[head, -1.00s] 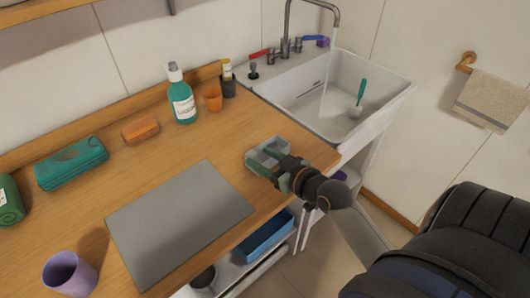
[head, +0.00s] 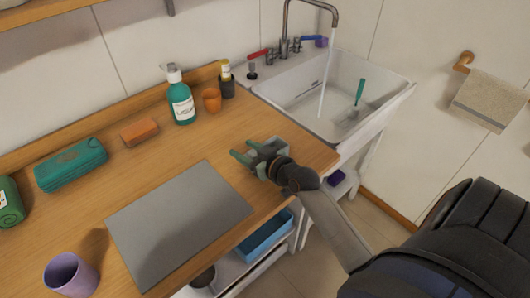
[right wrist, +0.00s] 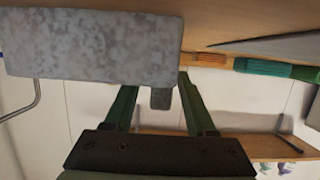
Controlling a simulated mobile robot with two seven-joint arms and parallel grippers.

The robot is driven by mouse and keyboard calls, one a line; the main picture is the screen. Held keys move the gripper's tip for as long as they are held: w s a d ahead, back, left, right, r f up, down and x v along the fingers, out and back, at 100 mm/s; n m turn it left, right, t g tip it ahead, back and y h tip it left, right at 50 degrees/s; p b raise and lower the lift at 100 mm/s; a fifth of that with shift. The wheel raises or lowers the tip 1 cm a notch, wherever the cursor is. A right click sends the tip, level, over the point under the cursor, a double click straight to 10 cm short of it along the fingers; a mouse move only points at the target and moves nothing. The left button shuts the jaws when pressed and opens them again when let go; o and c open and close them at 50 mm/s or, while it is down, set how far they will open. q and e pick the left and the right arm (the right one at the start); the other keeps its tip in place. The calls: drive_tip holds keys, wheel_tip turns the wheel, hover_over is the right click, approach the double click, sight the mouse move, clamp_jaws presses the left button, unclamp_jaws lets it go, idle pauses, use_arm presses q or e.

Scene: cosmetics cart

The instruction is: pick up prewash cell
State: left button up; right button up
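A grey speckled block, probably the prewash cell, fills the upper left of the right wrist view (right wrist: 90,45). In the head view it is mostly hidden by my right gripper (head: 255,152) at the counter's right end. The gripper's two green fingers are spread apart and point up-left. In the right wrist view one finger runs behind the block and the other lies just past its right edge. I cannot tell whether either touches it. My left gripper is out of view.
A grey mat (head: 180,225) lies left of the gripper. An orange cup (head: 211,100), a teal bottle (head: 181,104), an orange block (head: 139,131) and a teal case (head: 72,165) stand toward the back. A purple cup (head: 70,275) is at front left. The sink (head: 370,75) has running water.

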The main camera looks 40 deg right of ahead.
clamp_jaws()
idle(1.3)
